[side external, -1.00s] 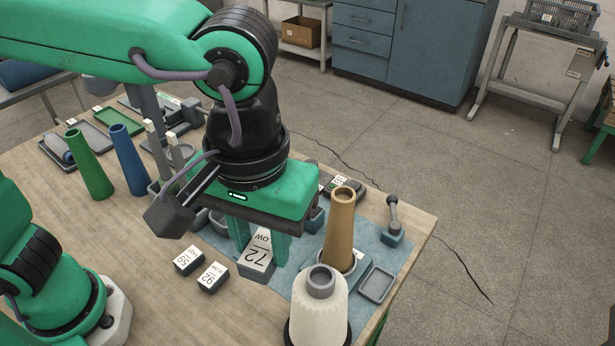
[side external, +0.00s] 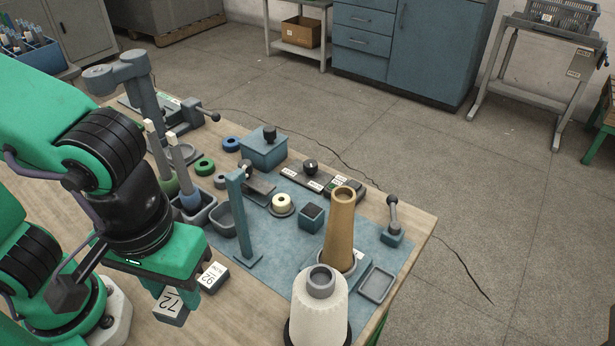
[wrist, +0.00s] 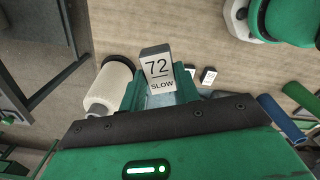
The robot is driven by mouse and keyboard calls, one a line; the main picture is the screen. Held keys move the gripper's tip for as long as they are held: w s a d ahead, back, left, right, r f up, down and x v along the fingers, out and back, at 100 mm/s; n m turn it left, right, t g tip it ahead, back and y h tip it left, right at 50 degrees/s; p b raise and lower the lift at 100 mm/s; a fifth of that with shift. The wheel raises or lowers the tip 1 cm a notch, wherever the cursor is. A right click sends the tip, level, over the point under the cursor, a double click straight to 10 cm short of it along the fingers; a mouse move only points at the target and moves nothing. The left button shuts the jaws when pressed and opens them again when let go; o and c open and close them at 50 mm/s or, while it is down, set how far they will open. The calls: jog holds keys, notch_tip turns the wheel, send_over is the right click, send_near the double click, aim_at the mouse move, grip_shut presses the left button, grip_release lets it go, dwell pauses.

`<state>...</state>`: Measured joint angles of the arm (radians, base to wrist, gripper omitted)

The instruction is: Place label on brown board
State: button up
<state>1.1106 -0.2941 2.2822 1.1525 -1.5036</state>
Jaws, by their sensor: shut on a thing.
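A grey block with a white label reading "72 SLOW" (wrist: 157,68) is held between the green fingers of my gripper (wrist: 158,92). In the side view the same block (side external: 170,308) shows below my gripper (side external: 180,288), at the left over the bare wooden tabletop; its height above the table is hard to judge. My gripper is shut on it. A smaller labelled block reading "92" (side external: 213,277) lies just right of my gripper; it also shows in the wrist view (wrist: 208,76). I cannot make out a brown board apart from the light-brown tabletop (side external: 240,318).
A blue mat (side external: 290,245) holds a grey-blue post (side external: 240,215), a tan cone (side external: 340,225), a tray (side external: 377,283) and small parts. A white yarn cone (side external: 318,312) stands in front.

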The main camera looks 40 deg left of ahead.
notch_tip(320, 180, down, 9)
dwell(0.3)
jog(key=w+a+f, duration=0.1)
jog(key=w+f, duration=0.1)
jog(key=w, duration=0.1)
jog(key=w+a+f, duration=0.1)
jog(key=w+f, duration=0.1)
jog(key=w, duration=0.2)
jog(key=w+a+f, duration=0.1)
jog(key=w+f, duration=0.1)
jog(key=w, duration=0.2)
jog(key=shift+a+f, duration=0.35)
jog(key=shift+f, duration=2.05)
jog(key=shift+f, duration=0.1)
jog(key=o, duration=1)
jog(key=shift+c, duration=0.2)
notch_tip(320, 180, up, 12)
